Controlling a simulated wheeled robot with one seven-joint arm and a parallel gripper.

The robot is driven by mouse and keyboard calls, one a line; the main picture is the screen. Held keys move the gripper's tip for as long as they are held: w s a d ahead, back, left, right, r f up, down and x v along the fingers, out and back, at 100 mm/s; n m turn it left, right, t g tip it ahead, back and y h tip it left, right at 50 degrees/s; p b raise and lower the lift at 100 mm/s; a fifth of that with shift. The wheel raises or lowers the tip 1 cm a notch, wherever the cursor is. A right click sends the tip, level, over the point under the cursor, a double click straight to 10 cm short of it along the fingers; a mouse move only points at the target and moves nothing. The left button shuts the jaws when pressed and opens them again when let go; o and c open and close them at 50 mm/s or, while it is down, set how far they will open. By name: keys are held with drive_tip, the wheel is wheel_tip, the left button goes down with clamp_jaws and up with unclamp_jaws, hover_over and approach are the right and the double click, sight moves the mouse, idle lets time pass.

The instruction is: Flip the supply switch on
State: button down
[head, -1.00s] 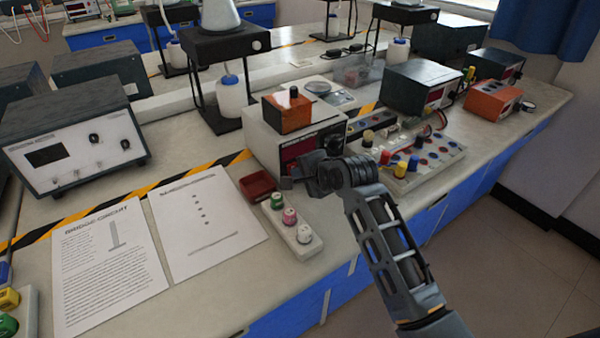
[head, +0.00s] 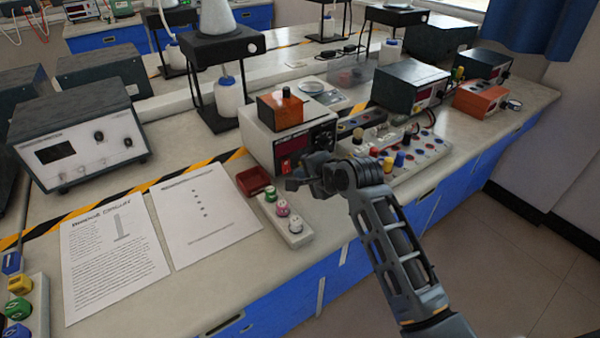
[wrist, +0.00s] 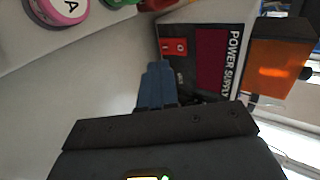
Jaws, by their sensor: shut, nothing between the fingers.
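The power supply (head: 256,143) is a pale box with a dark front panel and a dark red display (head: 294,144). Its red rocker switch (head: 286,165) sits low on the panel. In the wrist view the switch (wrist: 174,47) shows a small white mark; I cannot tell which side is pressed. My gripper (head: 291,184) is just in front of the panel, a little below the switch in the head view. Its blue fingers (wrist: 155,82) are shut and empty, with tips close to the switch but seemingly apart from it.
An orange box (head: 280,111) stands on the supply. A red tray (head: 253,181) and a terminal strip (head: 285,216) with coloured knobs lie in front. A board with coloured posts (head: 410,158) is to the right. Paper sheets (head: 115,250) lie left.

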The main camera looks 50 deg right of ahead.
drive_tip(key=v, duration=0.8)
drive_tip(key=shift+s+r, duration=0.2)
drive_tip(key=shift+s, duration=0.1)
drive_tip(key=shift+a, duration=0.1)
